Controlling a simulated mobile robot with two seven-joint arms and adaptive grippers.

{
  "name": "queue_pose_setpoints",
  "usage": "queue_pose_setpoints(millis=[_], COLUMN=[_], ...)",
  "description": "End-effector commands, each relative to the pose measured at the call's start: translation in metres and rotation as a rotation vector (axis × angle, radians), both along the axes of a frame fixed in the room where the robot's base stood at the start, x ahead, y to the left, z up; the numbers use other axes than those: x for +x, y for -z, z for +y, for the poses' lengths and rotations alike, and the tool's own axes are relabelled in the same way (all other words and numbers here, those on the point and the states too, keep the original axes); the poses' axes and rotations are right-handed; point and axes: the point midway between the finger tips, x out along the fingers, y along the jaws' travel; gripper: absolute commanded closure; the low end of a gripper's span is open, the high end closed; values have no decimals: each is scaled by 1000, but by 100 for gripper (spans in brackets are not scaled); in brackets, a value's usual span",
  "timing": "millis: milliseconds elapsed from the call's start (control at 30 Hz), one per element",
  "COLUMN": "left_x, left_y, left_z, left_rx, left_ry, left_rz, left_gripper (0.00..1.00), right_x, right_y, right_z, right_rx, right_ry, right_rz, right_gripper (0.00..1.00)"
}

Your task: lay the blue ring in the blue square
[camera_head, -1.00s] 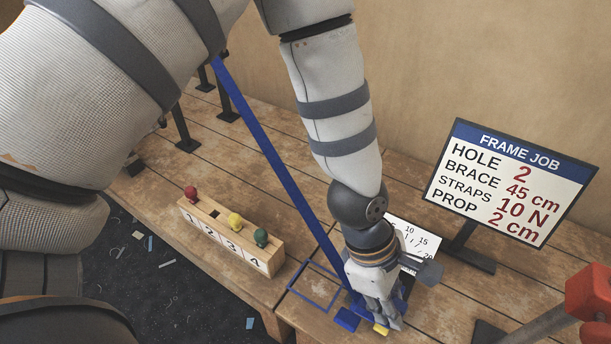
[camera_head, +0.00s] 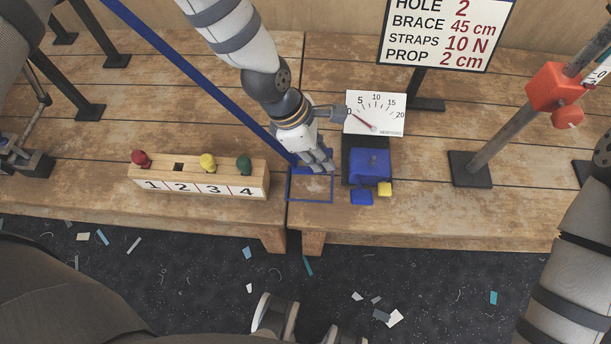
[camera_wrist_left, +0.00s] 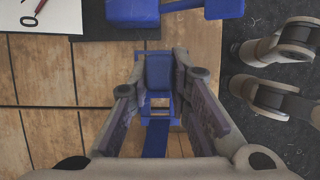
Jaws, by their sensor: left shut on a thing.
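The blue square (camera_head: 310,201) is an outline on the bench near its front edge. My left gripper (camera_head: 324,166) is over its upper part, hiding some of it. A long blue strap (camera_head: 200,74) slants from the upper left down to this gripper. In the left wrist view, my left gripper (camera_wrist_left: 158,84) is shut on a blue piece (camera_wrist_left: 158,72), which I take for the blue ring. Its opening is not clear, and I cannot tell whether it touches the bench. The strap (camera_wrist_left: 156,138) shows behind it. My right gripper is out of view.
A dial (camera_head: 376,113) and a blue block (camera_head: 370,166) stand right of the square, with a blue tab (camera_head: 361,197) and yellow piece (camera_head: 385,189) in front. A numbered peg block (camera_head: 198,178) stands left. A red clamp (camera_head: 553,88) is on a post at right.

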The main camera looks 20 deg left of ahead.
Motion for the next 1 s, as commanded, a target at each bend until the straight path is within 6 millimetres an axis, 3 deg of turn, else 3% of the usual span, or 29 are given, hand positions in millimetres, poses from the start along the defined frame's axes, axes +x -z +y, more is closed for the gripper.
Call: queue_pose_setpoints(millis=[33, 100, 433, 800, 833, 900, 1000], left_x=[-5, -4, -4, -2, -2, -2, -2], left_y=[21, 37, 87, 92, 91, 91, 90], left_z=[0, 0, 0, 0, 0, 0, 0], left_rx=[1, 1, 0, 0, 0, 0, 0], left_ry=[3, 2, 2, 1, 1, 2, 2], left_rz=[15, 14, 10, 6, 6, 6, 5], left_gripper=[100, 100, 100, 100, 78, 62, 62], right_x=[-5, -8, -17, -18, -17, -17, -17], right_y=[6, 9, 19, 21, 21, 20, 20], right_z=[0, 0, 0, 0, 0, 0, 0], right_rx=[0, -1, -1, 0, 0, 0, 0], right_ry=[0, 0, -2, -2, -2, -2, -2], right_rz=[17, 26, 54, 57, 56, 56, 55], right_gripper=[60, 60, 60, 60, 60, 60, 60])
